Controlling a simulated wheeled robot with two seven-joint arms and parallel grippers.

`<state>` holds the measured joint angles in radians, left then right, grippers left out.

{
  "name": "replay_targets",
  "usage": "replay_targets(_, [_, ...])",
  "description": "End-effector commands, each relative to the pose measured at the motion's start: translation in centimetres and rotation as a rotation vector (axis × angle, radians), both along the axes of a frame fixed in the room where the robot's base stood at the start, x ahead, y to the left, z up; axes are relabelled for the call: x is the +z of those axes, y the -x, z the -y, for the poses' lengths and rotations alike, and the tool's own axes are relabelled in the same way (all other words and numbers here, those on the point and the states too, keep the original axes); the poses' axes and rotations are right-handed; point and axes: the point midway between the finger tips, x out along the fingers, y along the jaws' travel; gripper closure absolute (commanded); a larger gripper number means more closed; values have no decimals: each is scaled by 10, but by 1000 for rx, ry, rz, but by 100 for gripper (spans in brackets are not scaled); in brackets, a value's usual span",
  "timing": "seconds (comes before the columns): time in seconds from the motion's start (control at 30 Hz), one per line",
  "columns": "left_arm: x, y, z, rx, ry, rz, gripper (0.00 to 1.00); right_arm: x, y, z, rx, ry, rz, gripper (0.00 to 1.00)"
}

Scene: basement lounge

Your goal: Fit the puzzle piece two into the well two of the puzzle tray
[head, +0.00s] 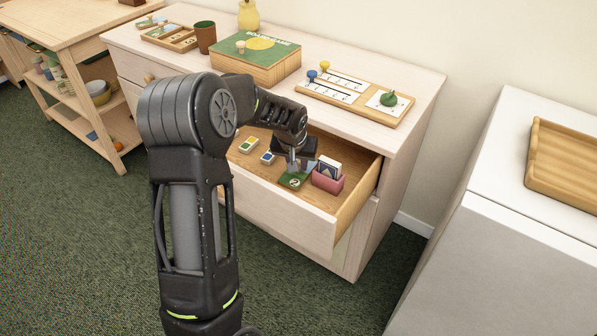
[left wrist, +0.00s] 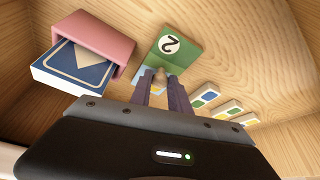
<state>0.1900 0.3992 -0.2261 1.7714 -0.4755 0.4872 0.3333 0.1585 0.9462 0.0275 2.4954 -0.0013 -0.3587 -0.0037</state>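The puzzle piece two (head: 293,181) is a green square tile with a white circled 2, inside the open drawer. It also shows in the left wrist view (left wrist: 184,44), with a small wooden knob (left wrist: 159,74) on it. My left gripper (head: 294,164) reaches down into the drawer over the piece. Its fingertips (left wrist: 160,77) are close on both sides of the knob and look shut on it. Whether the piece is lifted is unclear. A wooden tray with white panels (head: 352,96) lies on the cabinet top; I cannot make out numbered wells. My right gripper is not in view.
A pink holder with cards (head: 328,182) stands right beside the piece. Small coloured blocks (head: 249,145) lie to its left. The drawer front (head: 275,215) and side walls enclose the gripper. A green-topped box (head: 272,66) and a brown cup (head: 205,38) stand on the cabinet.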

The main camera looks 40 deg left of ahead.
Motion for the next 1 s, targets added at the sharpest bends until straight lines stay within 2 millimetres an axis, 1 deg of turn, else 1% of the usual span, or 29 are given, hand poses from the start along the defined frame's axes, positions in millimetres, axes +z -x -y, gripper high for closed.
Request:
replay_targets(0.03, [0, 0, 0, 0, 0, 0, 84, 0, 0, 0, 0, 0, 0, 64])
replay_targets(0.23, [0, 0, 0, 0, 0, 0, 100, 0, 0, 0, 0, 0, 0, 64])
replay_targets(0.67, [0, 0, 0, 0, 0, 0, 100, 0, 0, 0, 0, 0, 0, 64])
replay_targets(0.77, [4, 0, 0, 0, -1, 2, 100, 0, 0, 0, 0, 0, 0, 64])
replay_targets(0.87, [13, -1, 0, 0, -1, 4, 100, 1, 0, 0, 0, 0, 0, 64])
replay_targets(1.0, [35, -1, 0, 0, -1, 4, 100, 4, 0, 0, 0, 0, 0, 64])
